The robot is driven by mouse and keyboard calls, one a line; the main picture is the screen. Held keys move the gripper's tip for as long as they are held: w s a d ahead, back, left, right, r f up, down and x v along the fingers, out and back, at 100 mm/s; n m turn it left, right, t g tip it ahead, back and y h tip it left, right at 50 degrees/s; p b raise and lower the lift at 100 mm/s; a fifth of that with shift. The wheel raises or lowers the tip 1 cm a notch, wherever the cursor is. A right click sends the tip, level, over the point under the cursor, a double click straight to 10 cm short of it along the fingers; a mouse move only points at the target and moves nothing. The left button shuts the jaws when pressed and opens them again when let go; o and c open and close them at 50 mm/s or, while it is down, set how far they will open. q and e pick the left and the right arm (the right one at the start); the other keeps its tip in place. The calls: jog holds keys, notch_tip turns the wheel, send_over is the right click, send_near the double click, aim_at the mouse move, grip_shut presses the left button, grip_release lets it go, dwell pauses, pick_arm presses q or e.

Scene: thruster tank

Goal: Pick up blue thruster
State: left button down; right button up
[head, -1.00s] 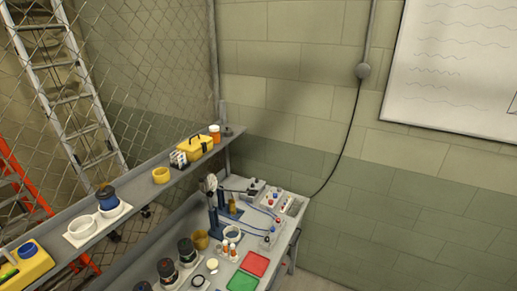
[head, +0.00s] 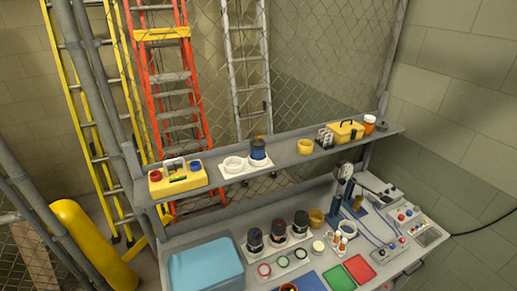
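A dark blue cylinder with a brown top (head: 258,150), which looks like the blue thruster, stands upright on the right side of a white holder (head: 234,174) on the raised shelf. A white ring-shaped part (head: 233,163) sits beside it on the same holder. Neither gripper is in view.
The shelf (head: 285,158) also holds a yellow tray (head: 178,179), a yellow ring (head: 305,146) and a yellow toolbox (head: 345,131). Below, the bench carries a large blue box (head: 205,268), red (head: 359,268) and green mats, and a control panel. Ladders stand behind a mesh fence.

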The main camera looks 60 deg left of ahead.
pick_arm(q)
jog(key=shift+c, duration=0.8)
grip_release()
